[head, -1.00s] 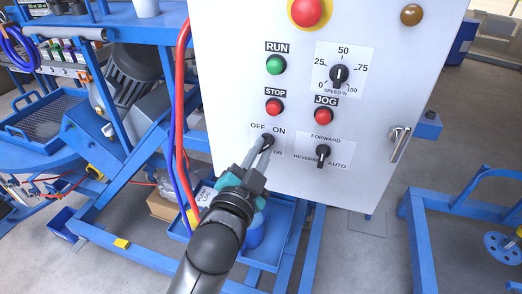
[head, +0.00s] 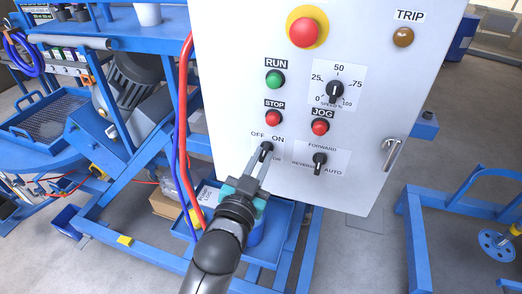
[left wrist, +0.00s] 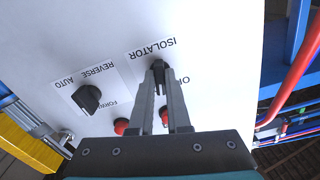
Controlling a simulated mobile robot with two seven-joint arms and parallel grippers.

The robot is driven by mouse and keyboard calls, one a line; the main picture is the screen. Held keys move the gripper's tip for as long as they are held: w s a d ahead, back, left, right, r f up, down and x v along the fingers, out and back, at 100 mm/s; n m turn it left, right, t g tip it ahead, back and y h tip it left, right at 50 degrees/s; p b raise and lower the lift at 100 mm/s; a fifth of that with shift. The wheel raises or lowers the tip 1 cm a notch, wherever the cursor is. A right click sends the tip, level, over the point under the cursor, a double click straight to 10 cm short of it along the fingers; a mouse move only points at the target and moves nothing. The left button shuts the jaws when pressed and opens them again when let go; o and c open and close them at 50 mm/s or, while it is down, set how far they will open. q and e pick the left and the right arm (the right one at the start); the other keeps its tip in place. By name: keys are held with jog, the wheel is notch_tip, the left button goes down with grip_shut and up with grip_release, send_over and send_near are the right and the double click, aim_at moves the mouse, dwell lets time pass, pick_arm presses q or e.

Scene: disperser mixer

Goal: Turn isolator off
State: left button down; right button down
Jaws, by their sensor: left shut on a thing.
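The isolator switch is a small black knob (head: 267,147) on the light grey control panel (head: 225,60), below the OFF and ON labels. My left gripper (head: 263,157) reaches up to it from below, with its two grey fingers shut on the knob. In the left wrist view the isolator knob (left wrist: 158,66) sits between the fingertips (left wrist: 160,84), under the upside-down ISOLATOR label. The fingers partly hide the knob and its label, so I cannot tell which way it points. My right gripper is not in view.
The black forward/reverse selector (head: 320,160) is to the right of the isolator. The red STOP button (head: 273,118) and JOG button (head: 320,127) are just above. Red and blue hoses (head: 184,110) run down the panel's left side. A metal latch (head: 392,152) is at its right.

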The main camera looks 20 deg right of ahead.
pick_arm(q)
jog(key=n+p, duration=0.3)
jog(key=n, duration=0.2)
jog(key=shift+n, duration=0.3)
jog(key=n+p, duration=0.1)
jog(key=n, duration=0.1)
jog(key=shift+n, duration=0.3)
jog(key=shift+n+p, duration=0.55)
jog(key=shift+n, duration=0.65)
jog(key=c, duration=0.9)
grip_release()
jog(key=shift+s, duration=0.1)
jog(key=b+v, duration=0.1)
jog(key=v, duration=1.4)
jog(key=shift+a, duration=0.1)
